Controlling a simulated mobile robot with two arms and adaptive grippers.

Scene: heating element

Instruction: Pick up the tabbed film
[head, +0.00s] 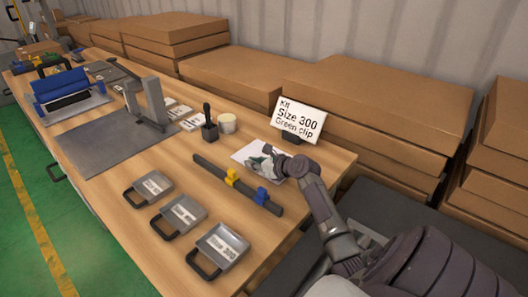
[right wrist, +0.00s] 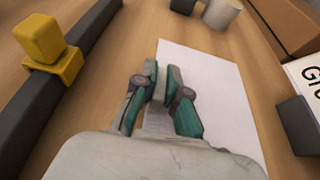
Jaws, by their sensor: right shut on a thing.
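The tabbed film (head: 243,153) is a flat white sheet near the back right of the wooden table, in front of the kit sign. In the right wrist view the film (right wrist: 222,85) extends beyond and to the right of my right gripper (right wrist: 162,82). The green-padded fingers are close together at the film's left edge, shut on it. In the head view my right gripper (head: 265,164) covers part of the film. My left gripper is not in view.
A black bar with a yellow clip (head: 232,177) and a blue clip (head: 261,196) lies left of the film. The kit sign (head: 299,120) stands behind. A black cup (head: 210,130) and a pale roll (head: 227,123) are farther left. Grey trays (head: 222,247) line the front.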

